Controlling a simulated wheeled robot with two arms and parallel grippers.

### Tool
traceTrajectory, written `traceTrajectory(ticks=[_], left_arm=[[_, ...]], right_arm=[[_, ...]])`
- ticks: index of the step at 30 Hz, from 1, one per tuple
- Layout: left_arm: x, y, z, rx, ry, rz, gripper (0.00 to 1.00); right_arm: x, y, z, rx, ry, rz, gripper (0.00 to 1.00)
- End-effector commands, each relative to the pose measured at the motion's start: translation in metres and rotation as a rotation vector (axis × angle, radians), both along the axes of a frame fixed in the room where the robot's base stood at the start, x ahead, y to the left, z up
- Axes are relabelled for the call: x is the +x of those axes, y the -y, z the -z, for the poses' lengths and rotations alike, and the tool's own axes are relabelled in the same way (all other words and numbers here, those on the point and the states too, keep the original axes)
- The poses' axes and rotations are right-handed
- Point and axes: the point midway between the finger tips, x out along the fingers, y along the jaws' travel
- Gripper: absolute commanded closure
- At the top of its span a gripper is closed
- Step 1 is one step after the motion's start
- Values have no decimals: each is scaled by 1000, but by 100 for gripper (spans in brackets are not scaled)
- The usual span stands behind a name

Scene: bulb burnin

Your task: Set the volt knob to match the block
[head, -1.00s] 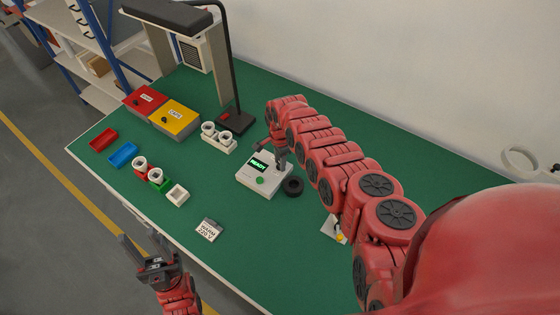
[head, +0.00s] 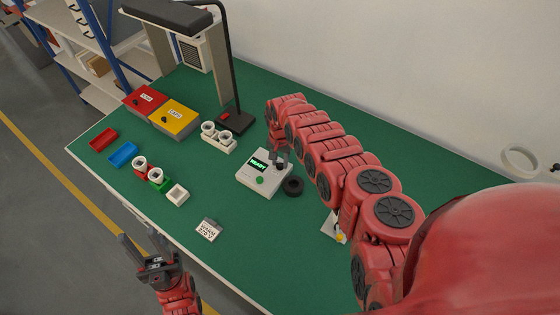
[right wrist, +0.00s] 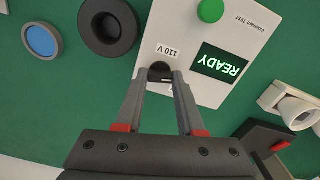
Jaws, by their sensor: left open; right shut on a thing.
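The tester box (head: 250,181) is pale grey, with a lit READY display (head: 259,163) and a green button (head: 259,180). Its dark volt knob (right wrist: 160,66) shows in the right wrist view beside a label (right wrist: 167,51) reading 110 V. My right gripper (right wrist: 161,76) is shut on the knob, its fingers on either side. In the head view this gripper (head: 279,160) hides most of the knob. The block (head: 208,229) lies near the front edge and reads WARM 220 V. My left gripper (head: 138,240) is open and empty off the front edge.
A black ring (head: 293,185) lies right of the tester. Red (head: 145,98) and yellow (head: 175,117) boxes, small trays, bulb sockets (head: 218,137) and a lamp stand (head: 235,120) are on the left half. The green table (head: 230,195) is clear around the block.

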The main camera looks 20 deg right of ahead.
Motion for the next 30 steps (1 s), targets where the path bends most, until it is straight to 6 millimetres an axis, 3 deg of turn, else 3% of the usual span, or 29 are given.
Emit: traceTrajectory(ticks=[30], left_arm=[[0, 0, 42, 0, 0, 0, 54]], right_arm=[[1, 1, 2, -1, 5, -959, 100]])
